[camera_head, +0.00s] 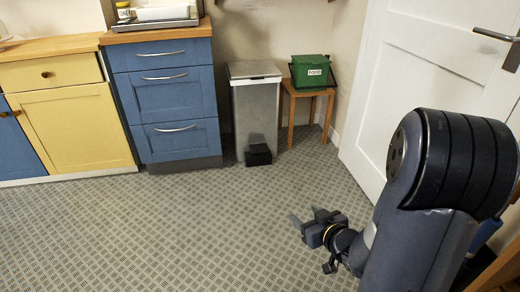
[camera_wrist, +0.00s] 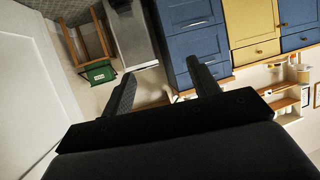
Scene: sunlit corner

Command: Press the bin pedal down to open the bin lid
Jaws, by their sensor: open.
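The bin (camera_head: 257,110) is a tall grey box with its flat lid (camera_head: 252,70) down. It stands against the back wall, right of the blue drawers. Its black pedal (camera_head: 258,155) sits at the bottom front, near the floor. My gripper (camera_head: 305,222) is open and empty, low over the carpet, in front of the bin and to its right, well apart from the pedal. In the wrist view the picture is turned over; the bin (camera_wrist: 132,35) shows beyond my gripper's two dark fingers (camera_wrist: 164,85).
A green food caddy (camera_head: 310,72) sits on a small wooden stool (camera_head: 305,93) right of the bin. A blue drawer unit (camera_head: 165,95) stands close on its left. A white door (camera_head: 420,70) is at the right. The patterned carpet (camera_head: 170,225) before the bin is clear.

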